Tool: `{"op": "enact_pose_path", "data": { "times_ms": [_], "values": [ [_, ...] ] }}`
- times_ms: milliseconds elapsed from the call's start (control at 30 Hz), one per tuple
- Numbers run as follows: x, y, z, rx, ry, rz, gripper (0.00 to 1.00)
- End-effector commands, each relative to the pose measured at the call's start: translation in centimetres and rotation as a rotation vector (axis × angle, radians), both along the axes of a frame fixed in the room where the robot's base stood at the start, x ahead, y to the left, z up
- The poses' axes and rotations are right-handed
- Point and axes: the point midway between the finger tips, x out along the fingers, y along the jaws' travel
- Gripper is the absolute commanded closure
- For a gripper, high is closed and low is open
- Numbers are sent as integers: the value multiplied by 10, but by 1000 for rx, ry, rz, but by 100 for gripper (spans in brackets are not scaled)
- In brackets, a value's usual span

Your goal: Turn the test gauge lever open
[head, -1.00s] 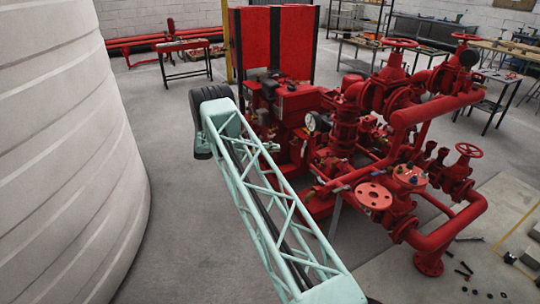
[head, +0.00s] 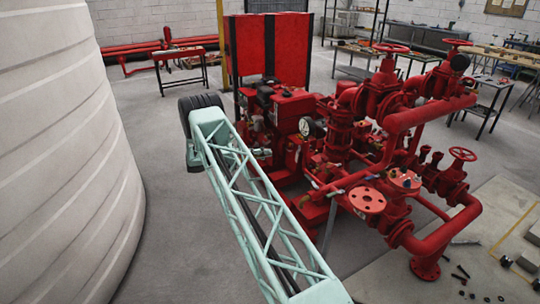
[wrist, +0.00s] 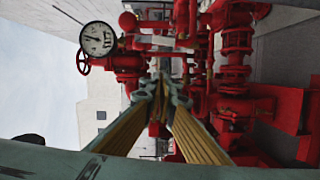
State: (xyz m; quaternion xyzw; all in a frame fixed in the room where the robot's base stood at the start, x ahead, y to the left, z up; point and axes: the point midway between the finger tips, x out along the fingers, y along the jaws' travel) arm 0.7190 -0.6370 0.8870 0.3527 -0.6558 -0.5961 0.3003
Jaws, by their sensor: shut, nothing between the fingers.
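The red pump set (head: 385,150) stands right of my arm in the head view. A round white-faced gauge (head: 307,127) shows on its near side. In the wrist view a white-faced gauge (wrist: 97,39) is at upper left, with a small red handwheel (wrist: 83,62) just below it. My gripper (wrist: 160,84) is shut and empty in the middle of the wrist view, pointing at the red pipework. It is right of and below the gauge in that picture. I cannot make out the test gauge lever clearly. My gripper is not clearly visible in the head view.
A large pale ribbed tank (head: 65,150) fills the left side. A red cabinet (head: 268,50) stands behind the pump set. Red handwheels and pipes crowd the right. Bare floor (head: 165,220) lies between tank and arm.

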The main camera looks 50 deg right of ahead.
Motion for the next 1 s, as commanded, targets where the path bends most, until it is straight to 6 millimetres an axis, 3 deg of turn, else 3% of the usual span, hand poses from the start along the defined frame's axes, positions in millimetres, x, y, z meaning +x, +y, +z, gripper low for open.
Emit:
{"op": "enact_pose_path", "data": {
  "times_ms": [733, 1000],
  "values": [
    [-53, -75, -3, 1, 1, -2, 100],
    [-74, -66, -5, 2, 2, -1, 100]
  ]
}}
